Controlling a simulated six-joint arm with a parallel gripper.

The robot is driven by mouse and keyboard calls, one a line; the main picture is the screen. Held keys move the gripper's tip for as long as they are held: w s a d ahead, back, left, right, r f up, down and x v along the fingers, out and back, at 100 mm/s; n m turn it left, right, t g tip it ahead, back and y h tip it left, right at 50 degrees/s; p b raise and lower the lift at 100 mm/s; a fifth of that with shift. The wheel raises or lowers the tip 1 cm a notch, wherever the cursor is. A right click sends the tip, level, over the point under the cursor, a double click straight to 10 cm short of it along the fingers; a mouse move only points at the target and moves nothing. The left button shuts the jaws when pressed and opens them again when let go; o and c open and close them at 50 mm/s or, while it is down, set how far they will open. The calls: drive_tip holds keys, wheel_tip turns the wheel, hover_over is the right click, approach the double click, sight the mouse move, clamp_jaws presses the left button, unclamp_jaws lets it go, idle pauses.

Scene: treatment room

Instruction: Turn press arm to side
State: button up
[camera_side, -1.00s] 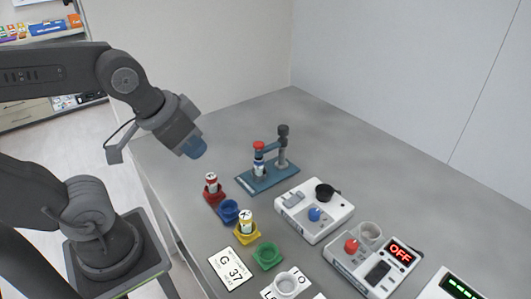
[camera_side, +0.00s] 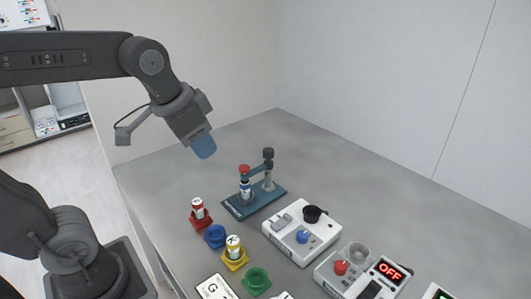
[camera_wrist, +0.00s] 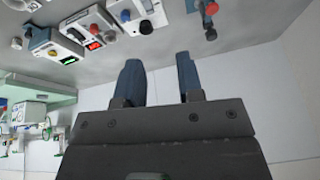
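The press stands on a dark blue base plate (camera_side: 237,208) on the table. Its press arm (camera_side: 256,170) reaches from the upright post (camera_side: 268,172) toward the left, with a red knob (camera_side: 244,168) at its end. The knob sits over a vial (camera_side: 245,188) with a white and blue label. My gripper (camera_side: 204,147) is above and to the left of the press, apart from it. In the wrist view its two blue fingers (camera_wrist: 160,78) stand apart with nothing between them. The press (camera_wrist: 208,12) shows at the top of that view, partly cut off.
White devices (camera_side: 300,235) stand at right. The table behind the press is clear.

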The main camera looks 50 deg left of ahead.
drive_tip(key=o, duration=0.5)
drive_tip(key=w+a+m, duration=0.1)
drive_tip(key=w, duration=0.3)
drive_tip(key=w+a+r+m+g, duration=0.1)
drive_tip(key=w+a, duration=0.1)
drive_tip(key=w, duration=0.3)
drive_tip(key=w+a+r+m+g, duration=0.1)
drive_tip(key=w, duration=0.3)
drive_tip(key=shift+w+a, duration=0.15)
drive_tip(key=shift+w, duration=0.2)
drive_tip(key=shift+c, duration=0.2)
drive_tip(key=m+g, duration=0.3)
drive_tip(key=m, duration=0.1)
hover_over(268, 149)
wheel_tip(268, 149, down, 7)
wheel_tip(268, 149, down, 13)
drive_tip(key=shift+f, duration=0.1)
clamp_jaws()
